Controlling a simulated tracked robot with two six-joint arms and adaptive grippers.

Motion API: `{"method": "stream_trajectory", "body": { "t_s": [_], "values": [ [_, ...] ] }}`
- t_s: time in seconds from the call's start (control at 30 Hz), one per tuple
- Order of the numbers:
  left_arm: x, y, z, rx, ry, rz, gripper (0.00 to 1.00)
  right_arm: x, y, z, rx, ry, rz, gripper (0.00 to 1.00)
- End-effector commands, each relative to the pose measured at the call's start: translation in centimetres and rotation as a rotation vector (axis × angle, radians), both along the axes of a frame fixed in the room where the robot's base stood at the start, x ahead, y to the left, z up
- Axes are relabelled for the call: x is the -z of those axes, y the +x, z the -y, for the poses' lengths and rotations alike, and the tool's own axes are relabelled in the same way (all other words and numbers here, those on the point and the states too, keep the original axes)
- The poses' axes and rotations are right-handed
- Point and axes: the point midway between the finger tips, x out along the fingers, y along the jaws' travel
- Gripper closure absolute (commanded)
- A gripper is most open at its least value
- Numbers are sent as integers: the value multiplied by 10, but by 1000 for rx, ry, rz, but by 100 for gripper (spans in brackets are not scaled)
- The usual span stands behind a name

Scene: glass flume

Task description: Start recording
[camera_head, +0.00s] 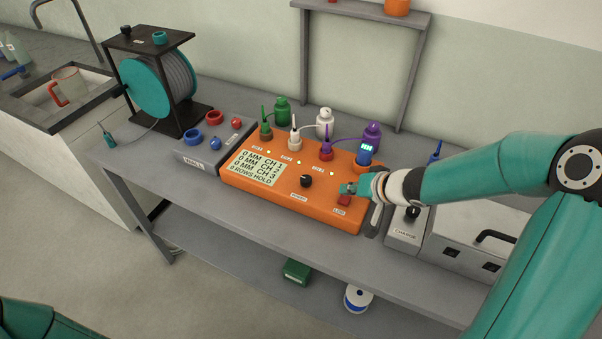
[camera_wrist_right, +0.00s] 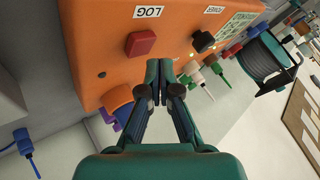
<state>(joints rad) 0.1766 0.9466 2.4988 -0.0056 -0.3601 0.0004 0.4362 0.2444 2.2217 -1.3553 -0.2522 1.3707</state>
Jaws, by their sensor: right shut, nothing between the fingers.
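The orange recorder box (camera_head: 270,190) lies on the bench, with a pale display (camera_head: 258,167) reading 0 MM for CH 1, 2 and 3, and "0 ROWS HOLD". Its red button (camera_head: 344,199) is by the LOG label, at the box's right front; it shows whole in the right wrist view (camera_wrist_right: 140,43). My right gripper (camera_head: 347,188) is shut and empty, its fingertips close to the red button in the head view. In the right wrist view the fingertips (camera_wrist_right: 160,68) are beside the button, not covering it. Whether they touch the box is unclear. My left gripper is out of view.
A black knob (camera_head: 306,180) sits on the box. Green, white and purple plugs and a blue-topped orange part (camera_head: 365,150) stand along its back. A grey CHARGE unit (camera_head: 408,222) is to the right. A cable reel (camera_head: 160,85) stands at the left.

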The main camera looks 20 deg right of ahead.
Motion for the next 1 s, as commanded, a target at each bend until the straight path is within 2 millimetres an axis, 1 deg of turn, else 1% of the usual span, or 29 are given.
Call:
{"method": "stream_trajectory", "body": {
  "t_s": [0.2,0.57,1.0],
  "values": [
    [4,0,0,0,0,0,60,7,0,0,0,1,-1,100],
    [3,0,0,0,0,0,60,8,0,-1,-1,0,-1,100],
    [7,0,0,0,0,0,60,12,1,-1,-2,0,0,100]
  ]
}}
